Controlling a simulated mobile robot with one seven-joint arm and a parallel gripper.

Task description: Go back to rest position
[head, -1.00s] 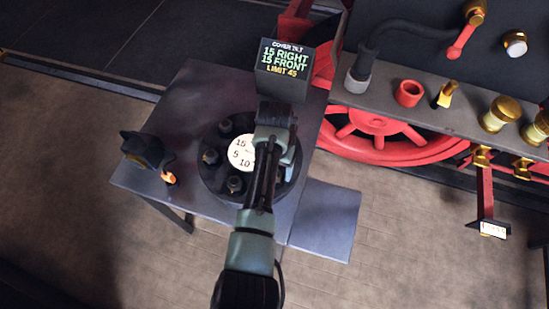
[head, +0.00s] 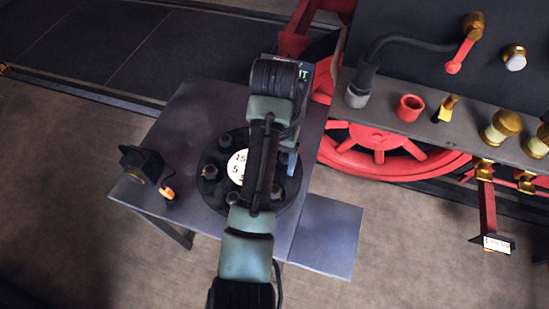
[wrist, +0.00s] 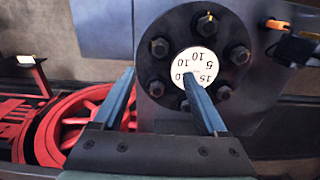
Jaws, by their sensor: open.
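My gripper (wrist: 158,76) is open and empty in the wrist view, its two blue fingers apart. In that view the right fingertip overlaps the white dial of the round dark cover (wrist: 165,80); I cannot tell how far above it is. In the head view the cover (head: 213,194) lies on a grey table, with bolts around its rim and a numbered white dial (head: 236,166). My arm passes over it and hides its middle. A blue fingertip (head: 292,161) shows just right of the arm, over the cover's right side.
The grey table (head: 190,105) has a dark lamp-like object (head: 146,163) with an orange end at its left. The tilt display (head: 306,75) is mostly hidden behind my arm. A red wheel (head: 375,150) and a shelf with brass fittings (head: 500,127) stand right. The floor at left is clear.

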